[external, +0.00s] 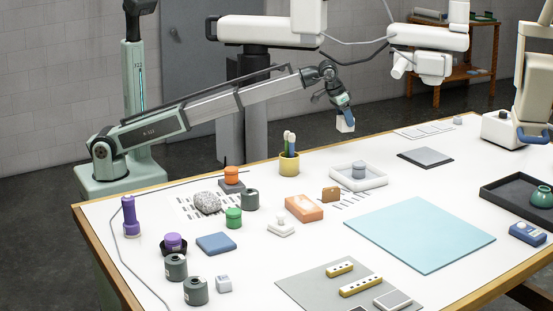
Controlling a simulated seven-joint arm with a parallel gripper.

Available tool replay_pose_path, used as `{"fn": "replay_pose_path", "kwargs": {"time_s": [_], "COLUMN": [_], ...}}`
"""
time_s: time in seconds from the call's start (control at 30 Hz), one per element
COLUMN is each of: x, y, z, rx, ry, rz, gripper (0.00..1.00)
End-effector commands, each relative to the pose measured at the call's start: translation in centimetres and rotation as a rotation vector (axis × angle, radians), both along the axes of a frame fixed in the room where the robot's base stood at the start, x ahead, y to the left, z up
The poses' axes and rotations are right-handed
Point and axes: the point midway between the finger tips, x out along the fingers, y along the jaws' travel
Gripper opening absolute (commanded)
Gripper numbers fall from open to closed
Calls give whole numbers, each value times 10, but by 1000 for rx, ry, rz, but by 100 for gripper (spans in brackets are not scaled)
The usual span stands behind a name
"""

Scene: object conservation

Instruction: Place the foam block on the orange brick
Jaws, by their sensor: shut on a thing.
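The orange brick (304,209) lies flat on the white table, left of the centre of the external view. My gripper (348,116) is up in the air, beyond and to the right of the brick, pointing down. It is shut on a small white block (345,126), which looks like the foam block. The block hangs clear of the table and apart from the brick. The gripper's fingers are small here and partly merge with the block.
A yellow pen cup (289,164) and a white tray (383,181) holding a grey weight (359,171) stand near the brick. The light-blue mat (420,232) is bare.

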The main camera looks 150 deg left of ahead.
Motion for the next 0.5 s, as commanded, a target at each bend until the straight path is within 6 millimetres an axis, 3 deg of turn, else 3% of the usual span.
{"fn": "replay_pose_path", "kwargs": {"time_s": [0.27, 0.5], "x": [93, 171], "y": [-65, -138], "z": [5, 13], "rx": [4, 11], "ry": [-4, -9], "rz": [-122, -236], "gripper": [33, 33]}}
